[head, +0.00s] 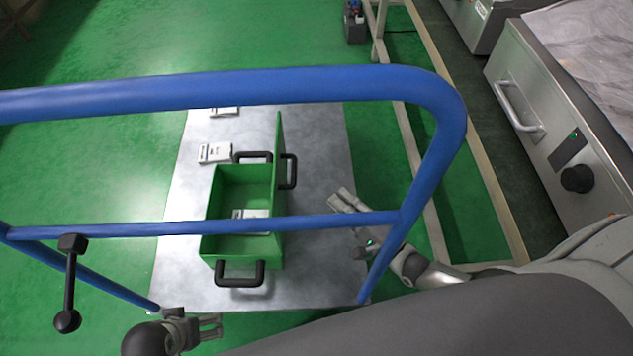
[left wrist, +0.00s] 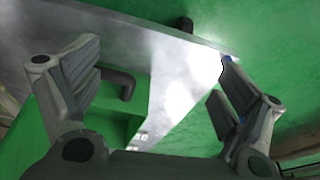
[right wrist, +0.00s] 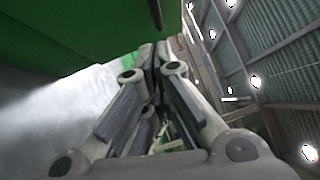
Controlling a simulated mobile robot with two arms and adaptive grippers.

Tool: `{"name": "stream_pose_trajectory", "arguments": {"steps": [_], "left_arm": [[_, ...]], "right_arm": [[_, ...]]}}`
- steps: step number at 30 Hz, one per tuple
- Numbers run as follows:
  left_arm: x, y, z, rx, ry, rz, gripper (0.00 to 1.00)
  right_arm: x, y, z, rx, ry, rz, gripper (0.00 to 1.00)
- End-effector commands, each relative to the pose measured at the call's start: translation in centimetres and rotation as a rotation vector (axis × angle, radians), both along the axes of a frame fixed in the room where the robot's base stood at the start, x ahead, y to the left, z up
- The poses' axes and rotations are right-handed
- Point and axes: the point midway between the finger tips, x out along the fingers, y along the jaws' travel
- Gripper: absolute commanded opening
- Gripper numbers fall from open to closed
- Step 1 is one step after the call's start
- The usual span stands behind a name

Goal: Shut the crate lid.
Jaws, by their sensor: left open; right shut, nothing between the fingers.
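The green crate (head: 228,183) stands open on the metal table, with a white box (head: 250,214) inside. Its green lid (head: 279,142) stands upright along the right side, seen nearly edge-on, with a black handle (head: 290,171) on its outer face. My right gripper (head: 342,199) is shut and empty, right of the lid and apart from it. In the right wrist view, a green panel (right wrist: 70,35) that looks like the lid fills the upper left. My left gripper (head: 217,326) is open and empty near the table's front edge, below the crate's front handle (head: 240,273).
White boxes (head: 215,152) lie on the metal table (head: 325,150) behind and left of the crate. A steel machine (head: 540,110) stands at the right. Bare table lies right of the lid.

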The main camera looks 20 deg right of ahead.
Motion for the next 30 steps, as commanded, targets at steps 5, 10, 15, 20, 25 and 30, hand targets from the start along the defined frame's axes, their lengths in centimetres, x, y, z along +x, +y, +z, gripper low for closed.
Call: {"name": "stream_pose_trajectory", "arguments": {"steps": [5,10,15,20,25,30], "left_arm": [[0.0,0.0,0.5,0.000,-0.003,0.000,0.93],[-0.1,0.0,1.3,-0.001,-0.008,0.001,0.93],[-0.2,0.0,2.0,-0.001,-0.010,0.002,0.93],[-0.3,0.1,2.4,-0.001,-0.011,0.003,0.93],[-0.2,0.1,2.8,-0.002,-0.016,0.004,0.93],[-0.2,0.1,2.8,-0.002,-0.016,0.004,0.93]], "right_arm": [[2.5,1.2,0.5,0.002,-0.006,0.000,0.00],[5.4,2.6,0.9,0.000,-0.005,0.000,0.00],[7.5,3.6,1.2,0.000,-0.002,0.001,0.00],[8.4,4.1,1.3,0.000,-0.001,0.002,0.00],[8.6,4.2,1.4,-0.001,-0.001,0.002,0.00],[8.6,4.1,1.4,-0.001,-0.001,0.002,0.00]]}}
